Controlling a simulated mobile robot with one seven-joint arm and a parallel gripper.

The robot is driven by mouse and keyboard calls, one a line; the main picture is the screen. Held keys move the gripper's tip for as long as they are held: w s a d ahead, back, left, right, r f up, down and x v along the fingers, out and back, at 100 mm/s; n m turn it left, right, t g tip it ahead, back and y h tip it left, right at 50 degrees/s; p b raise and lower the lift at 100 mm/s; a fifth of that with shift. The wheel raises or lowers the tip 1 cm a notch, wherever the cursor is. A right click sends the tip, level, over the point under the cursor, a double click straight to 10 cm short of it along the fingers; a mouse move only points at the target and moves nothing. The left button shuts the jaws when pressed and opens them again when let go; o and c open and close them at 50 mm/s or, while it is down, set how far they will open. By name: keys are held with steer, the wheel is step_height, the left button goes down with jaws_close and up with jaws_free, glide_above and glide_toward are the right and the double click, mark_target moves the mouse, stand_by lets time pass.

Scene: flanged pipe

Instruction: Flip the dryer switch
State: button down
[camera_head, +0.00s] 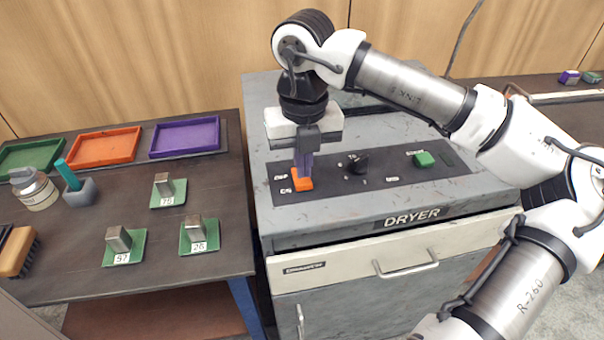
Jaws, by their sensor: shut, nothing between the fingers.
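The grey dryer (425,204) stands in the middle, with a dark control panel (340,184) on its top. An orange rocker switch (303,184) sits at the panel's left end, beside small white labels. My gripper (303,172) points down with its fingers shut and empty. The fingertips are right at the switch's far side, at or just above it. I cannot tell whether they touch it. The fingers hide the far part of the switch, so its position is not clear.
A black knob (356,163) and a green button (423,159) sit right of the switch. A drawer handle (407,264) sticks out in front. The left table (70,235) holds coloured trays, weights on green plates, a jar and a brush.

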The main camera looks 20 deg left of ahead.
mark_target(303, 182)
steer(key=shift+f+b, duration=0.9)
steer(key=shift+f, duration=0.05)
steer(key=shift+r, duration=0.1)
stand_by(0.4)
steer(key=shift+r+p, duration=1.95)
steer(key=shift+r, duration=1.5)
